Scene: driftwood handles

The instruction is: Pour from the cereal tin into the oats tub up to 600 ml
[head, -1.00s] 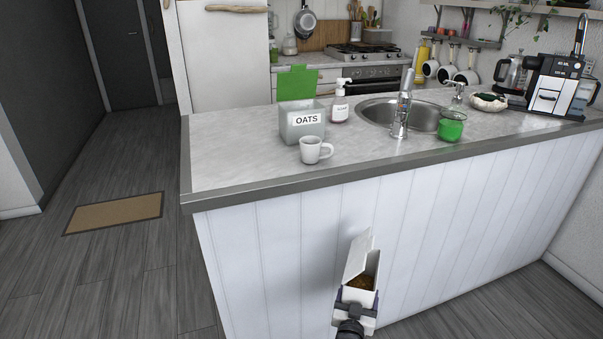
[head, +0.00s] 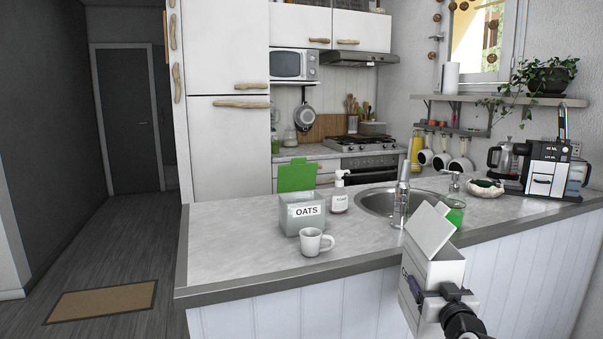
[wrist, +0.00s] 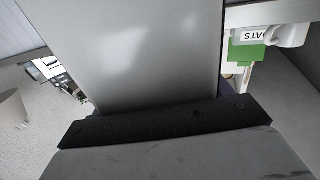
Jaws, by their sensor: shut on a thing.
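The oats tub (head: 302,214) is a grey open box with a white OATS label, upright on the counter, with a green lid or panel (head: 297,175) standing up at its back. In the wrist view its label (wrist: 246,48) shows at the upper right. The cereal tin (head: 433,272) is a tall white box with its lid (head: 431,230) swung open, in front of the counter edge. My gripper (head: 445,299) is shut on the tin low down and holds it roughly upright, right of the tub. The tin's contents are hidden now.
A white mug (head: 316,242) stands just right of and in front of the tub. A coffee machine (head: 552,172) stands far right. The counter's left front (head: 230,260) is clear.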

